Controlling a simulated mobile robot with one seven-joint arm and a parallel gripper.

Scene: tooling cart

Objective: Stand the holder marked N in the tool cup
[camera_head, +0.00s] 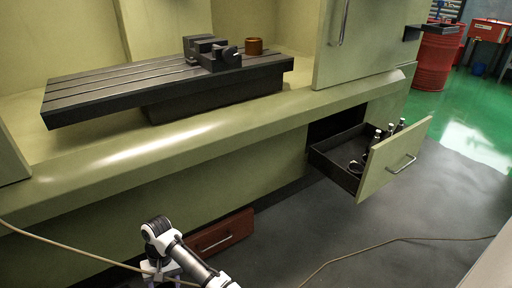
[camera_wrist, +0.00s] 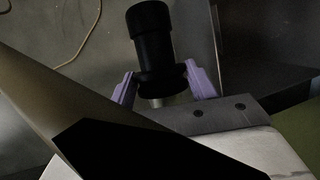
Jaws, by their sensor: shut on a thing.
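My gripper (camera_wrist: 162,88) is shut on a black tool holder (camera_wrist: 152,38), with one purple finger on each side of its flange. The holder has a wide round black end and a paler metal part between the fingers. No letter can be read on it. In the head view, my arm is low at the bottom and the held holder cannot be made out. A brown round cup (camera_head: 254,46), which looks like the tool cup, stands on the machine beside the vise. Several black holders with pale tops (camera_head: 377,138) stand in the open drawer; their marks are too small to read.
The dark slotted machine table (camera_head: 120,88) carries a vise (camera_head: 213,53). The open drawer (camera_head: 375,182) juts out at right. A red-brown drawer front (camera_head: 222,234) is low near my arm. A cable (camera_head: 350,246) lies on the grey floor. A red drum (camera_head: 436,62) stands far back.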

